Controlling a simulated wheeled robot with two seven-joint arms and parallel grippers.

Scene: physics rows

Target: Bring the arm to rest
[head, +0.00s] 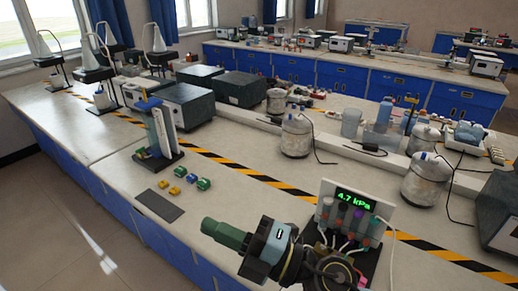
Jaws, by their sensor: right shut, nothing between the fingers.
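My right arm comes in from the bottom edge, right of centre. Its gripper (222,234) is dark green and points left over the front part of the near bench (240,195). The gripper is shut and empty, apart from the objects on the bench. Part of my arm hides the lower edge of a display unit. My left gripper is not in view.
The display unit (381,213) reading 4.7 kPa stands close right of my right arm, with coloured valves and tubes. Small green and yellow connectors (191,179) and a dark mat (160,205) lie left. A stand (163,130) rises behind. Metal canisters (296,137) stand farther back.

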